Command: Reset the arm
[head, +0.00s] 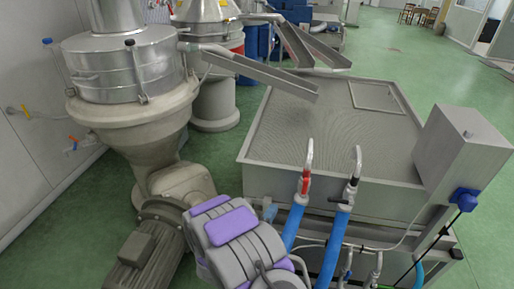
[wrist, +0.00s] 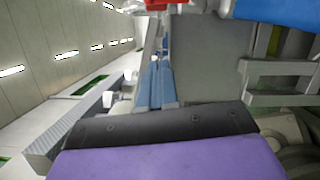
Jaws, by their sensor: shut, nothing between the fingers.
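My gripper (wrist: 155,130) fills the lower part of the wrist view, with a dark grey front edge and a broad purple face. It is shut and empty. In the head view, grey and purple parts of my arm show at the bottom centre, folded close to my body. Fingertips are not clearly seen there.
A steel hopper machine (head: 130,75) with a motor (head: 146,258) stands at left, close to my arm. A large grey tank (head: 335,130) with blue hoses (head: 334,245) and upright taps (head: 357,165) lies ahead right. Green floor (head: 400,62) is open beyond.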

